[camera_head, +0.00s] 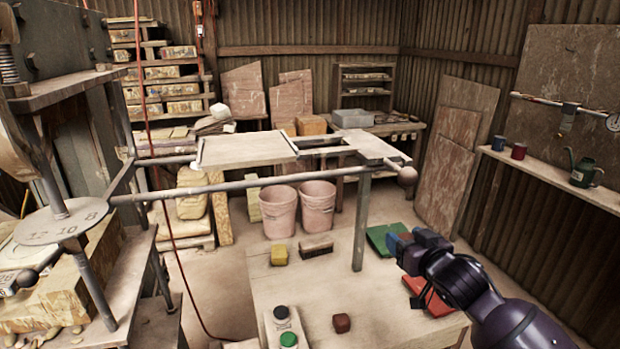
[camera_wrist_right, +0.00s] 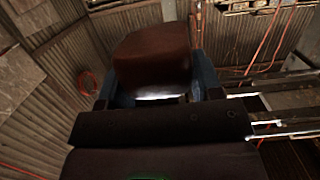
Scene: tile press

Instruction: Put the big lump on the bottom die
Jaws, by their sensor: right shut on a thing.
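My right gripper (camera_head: 408,246) is above the right part of the work table in the head view. In the right wrist view it is shut on a big reddish-brown lump (camera_wrist_right: 152,58), held between its two blue fingers. The lump is hard to make out in the head view, where the gripper hides it. I cannot tell for sure which part is the bottom die. A pale flat plate (camera_head: 245,149) lies on the press rails, left of and beyond the gripper. My left gripper is out of view.

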